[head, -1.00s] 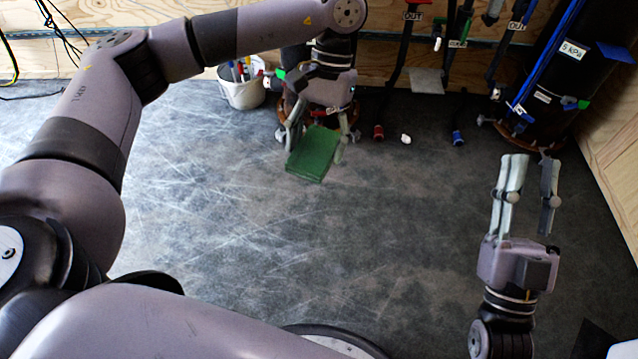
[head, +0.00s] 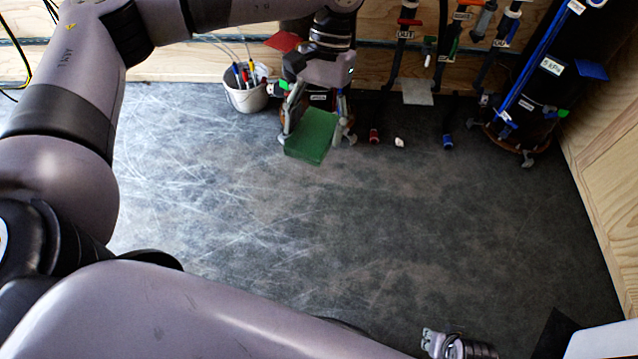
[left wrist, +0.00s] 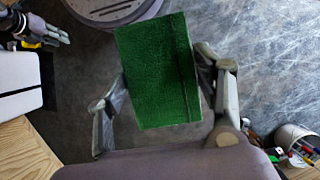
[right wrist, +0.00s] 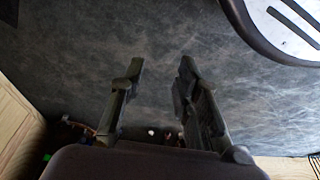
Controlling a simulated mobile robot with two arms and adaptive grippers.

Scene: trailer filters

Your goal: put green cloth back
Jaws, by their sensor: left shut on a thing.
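The green cloth (head: 311,136) looks like a folded, flat rectangular block. My left gripper (head: 312,122) is shut on it and holds it over the dark floor, in front of the back wall. In the left wrist view the green cloth (left wrist: 157,72) sits between the two fingers and hides part of the floor behind it. My right gripper (right wrist: 160,68) is open and empty in the right wrist view, above bare floor. In the head view the right gripper is low at the bottom edge, partly cut off.
A white bucket (head: 246,97) of pens and tools stands left of the cloth. Dark filter vessels and hoses line the back wall; the tall one (head: 545,85) is at right. A white box (head: 603,340) is at bottom right. The middle of the floor is clear.

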